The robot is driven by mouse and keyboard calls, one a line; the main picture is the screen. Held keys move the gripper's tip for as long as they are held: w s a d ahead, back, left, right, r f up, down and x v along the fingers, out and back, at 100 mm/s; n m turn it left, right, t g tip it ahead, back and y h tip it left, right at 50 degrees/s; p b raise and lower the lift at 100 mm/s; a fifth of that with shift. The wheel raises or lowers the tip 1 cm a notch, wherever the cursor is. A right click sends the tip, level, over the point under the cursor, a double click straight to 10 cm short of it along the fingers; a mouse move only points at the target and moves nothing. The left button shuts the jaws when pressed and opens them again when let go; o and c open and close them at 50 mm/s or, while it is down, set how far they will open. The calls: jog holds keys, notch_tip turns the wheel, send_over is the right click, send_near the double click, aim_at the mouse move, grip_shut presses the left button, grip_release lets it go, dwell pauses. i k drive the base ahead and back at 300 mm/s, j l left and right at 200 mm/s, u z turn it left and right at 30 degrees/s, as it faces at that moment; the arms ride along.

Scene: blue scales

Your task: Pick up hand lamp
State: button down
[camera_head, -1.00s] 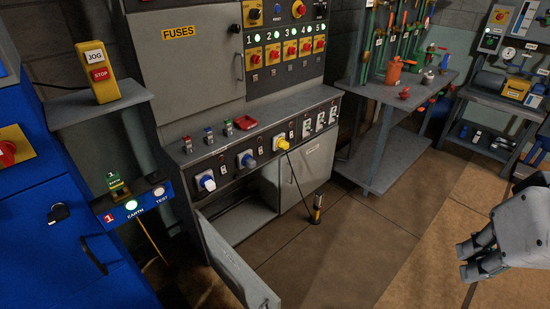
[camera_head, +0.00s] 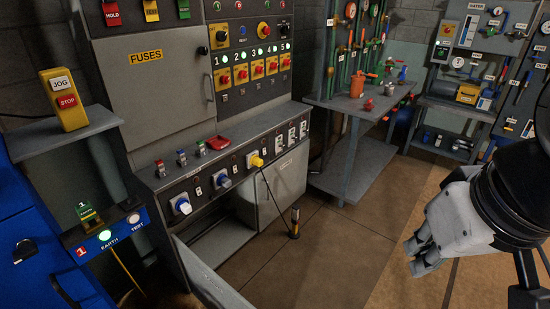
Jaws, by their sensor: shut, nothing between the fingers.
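The hand lamp (camera_head: 295,223) looks like the small upright black and orange-yellow thing on the brown floor, in front of the grey cabinet. A thin dark cable (camera_head: 271,198) runs from near it up to a yellow plug (camera_head: 256,160) on the cabinet's socket row. My gripper (camera_head: 414,257) is at the right side of the view, well to the right of the lamp and apart from it.
An open cabinet door (camera_head: 212,279) juts out at floor level left of the lamp. A grey workbench (camera_head: 335,104) with a lower shelf stands behind and to the right of the lamp. A blue cabinet (camera_head: 42,245) is at left. Floor between lamp and gripper is clear.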

aim_at(294, 234)
jog(key=i+l, duration=0.2)
jog(key=i, duration=0.3)
jog(key=i+l, duration=0.25)
jog(key=i, duration=0.25)
jog(key=i+l+z, duration=0.1)
jog(key=i, duration=0.4)
jog(key=i+l, duration=0.3)
jog(key=i, duration=0.2)
